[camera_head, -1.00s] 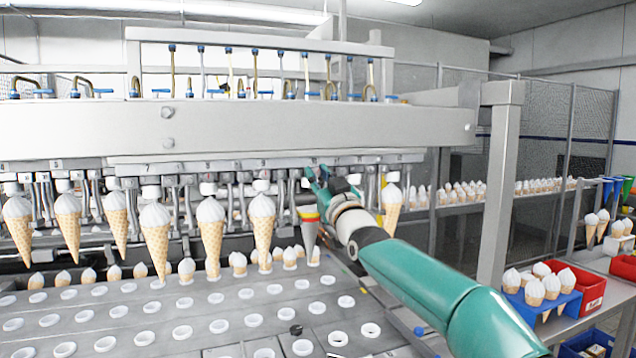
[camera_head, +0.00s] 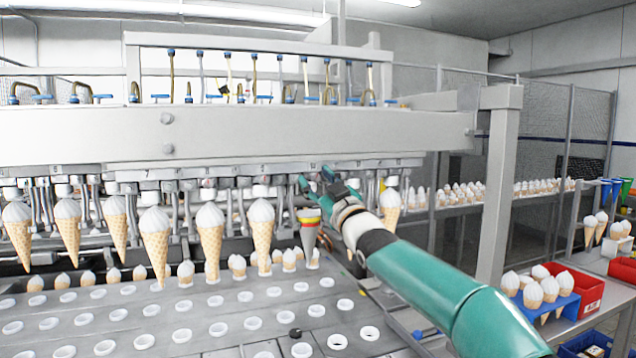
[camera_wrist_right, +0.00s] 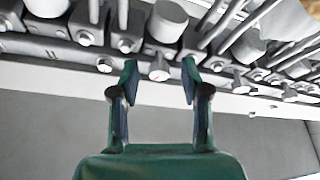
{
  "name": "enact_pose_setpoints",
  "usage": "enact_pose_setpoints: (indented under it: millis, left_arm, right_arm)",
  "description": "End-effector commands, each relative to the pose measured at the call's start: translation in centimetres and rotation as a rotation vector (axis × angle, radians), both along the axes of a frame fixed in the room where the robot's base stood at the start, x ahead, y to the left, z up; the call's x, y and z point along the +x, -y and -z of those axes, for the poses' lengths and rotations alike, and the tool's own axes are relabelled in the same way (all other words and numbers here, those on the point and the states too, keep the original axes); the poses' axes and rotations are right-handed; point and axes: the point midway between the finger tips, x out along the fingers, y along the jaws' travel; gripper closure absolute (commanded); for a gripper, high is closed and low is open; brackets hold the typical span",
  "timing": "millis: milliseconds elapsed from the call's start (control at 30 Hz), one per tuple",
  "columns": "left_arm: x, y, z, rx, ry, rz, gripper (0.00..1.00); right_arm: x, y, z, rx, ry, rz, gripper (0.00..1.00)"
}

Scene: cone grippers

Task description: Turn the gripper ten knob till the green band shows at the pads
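The labelled rail (camera_head: 250,172) carries a row of cone grippers, most holding a white-topped cone. Below my right gripper hangs a grey test cone (camera_head: 309,236) with red and yellow bands near its top; I cannot make out a green band at the pads. My right gripper (camera_head: 318,183) is in front of the rail near the tenth position, where the small label is hard to read. In the right wrist view its two fingers (camera_wrist_right: 160,70) are open and apart, with a small metal knob (camera_wrist_right: 160,73) showing between and beyond the tips. Contact is not visible. My left gripper is out of view.
A plate with rows of round white holes (camera_head: 200,322) lies below the cones. A steel post (camera_head: 500,180) stands to the right of my right arm. A blue rack of cones (camera_head: 545,300) and a red bin (camera_head: 588,292) sit at far right.

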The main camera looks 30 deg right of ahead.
Motion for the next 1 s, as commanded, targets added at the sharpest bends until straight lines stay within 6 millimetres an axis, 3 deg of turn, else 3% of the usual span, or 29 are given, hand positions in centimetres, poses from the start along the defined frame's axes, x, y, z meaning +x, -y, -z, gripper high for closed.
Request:
enact_pose_setpoints:
  millis: [367,1000]
  left_arm:
    - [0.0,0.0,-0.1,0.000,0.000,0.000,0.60]
    - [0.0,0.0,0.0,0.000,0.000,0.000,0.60]
  right_arm:
    - [-1.1,-0.1,0.4,0.000,-0.002,0.000,0.54]
    - [-10.0,-1.0,4.1,0.000,-0.002,0.001,0.54]
